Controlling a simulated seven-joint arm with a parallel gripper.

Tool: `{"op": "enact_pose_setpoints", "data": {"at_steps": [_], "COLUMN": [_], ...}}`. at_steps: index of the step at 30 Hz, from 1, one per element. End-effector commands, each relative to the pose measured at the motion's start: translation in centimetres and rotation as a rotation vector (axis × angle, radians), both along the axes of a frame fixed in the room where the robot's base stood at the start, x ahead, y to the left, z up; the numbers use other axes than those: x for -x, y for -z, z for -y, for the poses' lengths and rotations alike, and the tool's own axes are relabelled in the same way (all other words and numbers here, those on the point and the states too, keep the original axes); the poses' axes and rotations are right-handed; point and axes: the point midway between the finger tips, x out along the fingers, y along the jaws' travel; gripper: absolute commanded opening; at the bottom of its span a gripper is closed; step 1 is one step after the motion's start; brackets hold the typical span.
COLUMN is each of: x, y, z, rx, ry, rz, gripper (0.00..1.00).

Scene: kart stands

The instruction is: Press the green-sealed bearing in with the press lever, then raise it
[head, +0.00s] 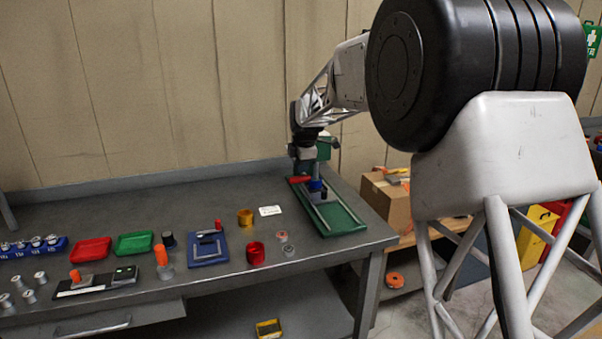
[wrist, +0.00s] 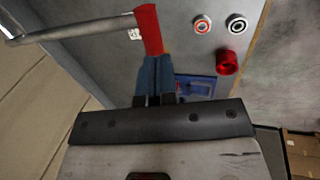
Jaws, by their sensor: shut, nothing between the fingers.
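The press stands at the table's right end, with a green base (head: 345,218) and a green upper part (head: 325,146). Its lever has a red handle (head: 299,180). In the wrist view the red handle (wrist: 148,30) sits on a grey bar (wrist: 75,30). My gripper (wrist: 154,60) has its blue fingers shut with nothing between them, and their tips are at the handle's near end. Whether they touch it I cannot tell. In the head view my gripper (head: 304,158) is at the press, its fingertips hard to make out. I cannot pick out a green-sealed bearing.
Two loose bearings, one orange-sealed (wrist: 202,24) and one dark-sealed (wrist: 237,24), lie left of the press. A cardboard box (head: 385,200) stands beyond the table's right edge.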

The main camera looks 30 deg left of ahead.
Motion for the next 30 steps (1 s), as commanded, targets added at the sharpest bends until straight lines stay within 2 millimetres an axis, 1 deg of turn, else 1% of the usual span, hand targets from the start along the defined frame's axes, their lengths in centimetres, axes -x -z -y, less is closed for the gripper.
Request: {"op": "enact_pose_setpoints", "data": {"at_steps": [1,6,12,15,21,30], "x": [0.2,0.9,1.7,2.0,2.4,2.5], "y": [-1.0,-3.8,-6.9,-8.0,-9.4,-9.8], "z": [0.2,0.9,1.7,2.0,2.4,2.5], "rx": [-0.002,-0.002,-0.002,-0.002,-0.001,-0.001], "ry": [0.0,0.0,0.0,0.0,0.0,0.0], "rz": [0.002,0.004,0.004,0.004,0.001,0.001], "gripper": [0.0,0.0,0.0,0.0,0.0,0.0]}}
